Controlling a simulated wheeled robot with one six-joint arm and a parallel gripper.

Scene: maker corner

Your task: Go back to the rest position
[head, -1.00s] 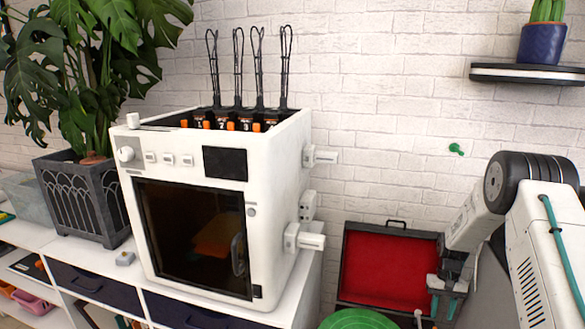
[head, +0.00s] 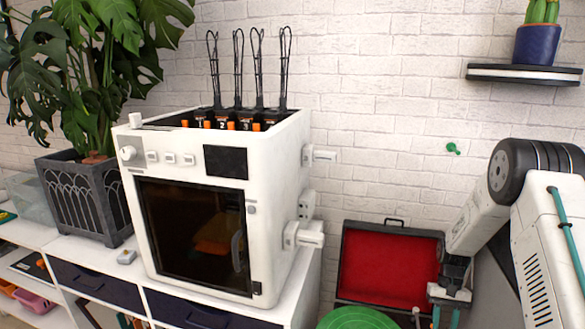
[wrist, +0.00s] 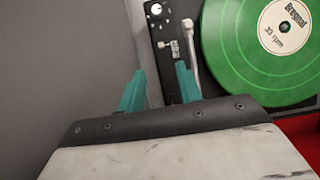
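My gripper (head: 446,312) is at the lower right of the head view, at the end of my arm, in front of the red-lined open case. In the wrist view my gripper (wrist: 160,88) shows two teal fingers standing apart with nothing between them. Beyond the fingers is a record player (wrist: 165,50) with a green record (wrist: 250,40) on it. The gripper looks apart from the record, which lies to its right in the wrist view. The fingertips are partly cut off at the bottom of the head view.
A white 3D printer (head: 270,200) stands on the white cabinet (head: 95,258) with its dark door shut. A potted plant (head: 85,195) is at the left. A wall shelf (head: 520,75) holds a cactus pot (head: 537,45). The red-lined case (head: 385,265) stands open by the wall.

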